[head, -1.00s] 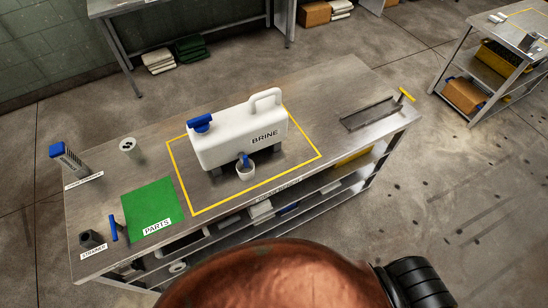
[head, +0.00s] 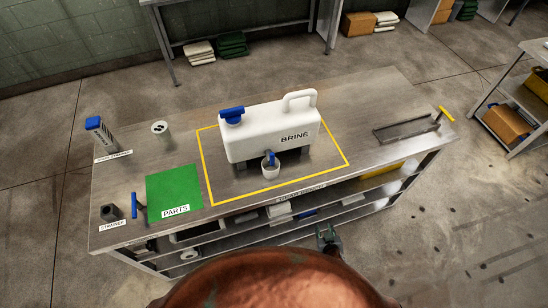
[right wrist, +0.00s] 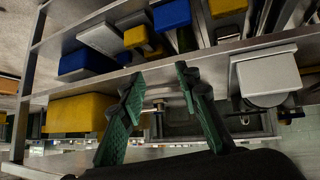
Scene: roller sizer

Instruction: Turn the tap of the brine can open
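The white brine can (head: 268,132) stands on the steel workbench inside a yellow outlined rectangle, with a blue cap at its upper left and a handle at its upper right. Its blue tap (head: 271,158) is low on the front face, above a small white cup (head: 270,170). My right gripper (head: 328,238) is below and in front of the bench edge, well away from the tap. In the right wrist view its two green-padded fingers (right wrist: 158,108) are spread apart with nothing between them. My left gripper is not in view.
A green parts mat (head: 174,190) lies left of the can. A tray (head: 407,128) lies at the right. The bench's lower shelves (head: 300,205) hold boxes.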

